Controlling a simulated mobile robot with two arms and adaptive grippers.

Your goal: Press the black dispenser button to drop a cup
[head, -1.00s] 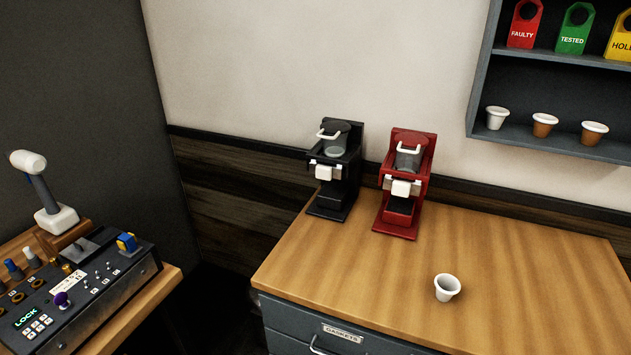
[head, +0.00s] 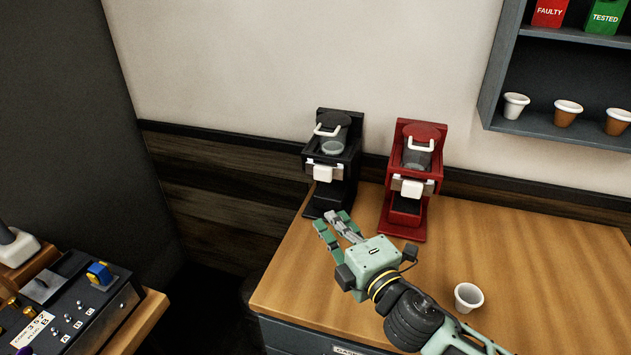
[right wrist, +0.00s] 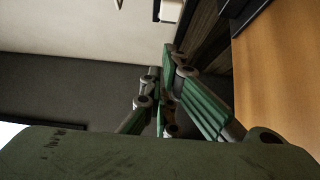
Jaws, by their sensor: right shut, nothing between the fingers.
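The black machine (head: 343,170) stands at the back left of the wooden counter, with a white block (head: 323,174) on its front and a clear container with a white handle on top. My right gripper (head: 335,222) is in front of and below it, apart from it, fingers shut and empty. The fingers also show in the right wrist view (right wrist: 165,85), with a white block (right wrist: 170,10) at its top edge. A white cup (head: 467,297) stands on the counter near the front, right of my right arm. I cannot make out a black button. My left gripper is out of view.
A red machine (head: 411,175) stands just right of the black one. A shelf (head: 556,135) with cups and tags hangs at the upper right. A control panel (head: 77,310) is at the lower left. The counter's right side (head: 560,250) is clear.

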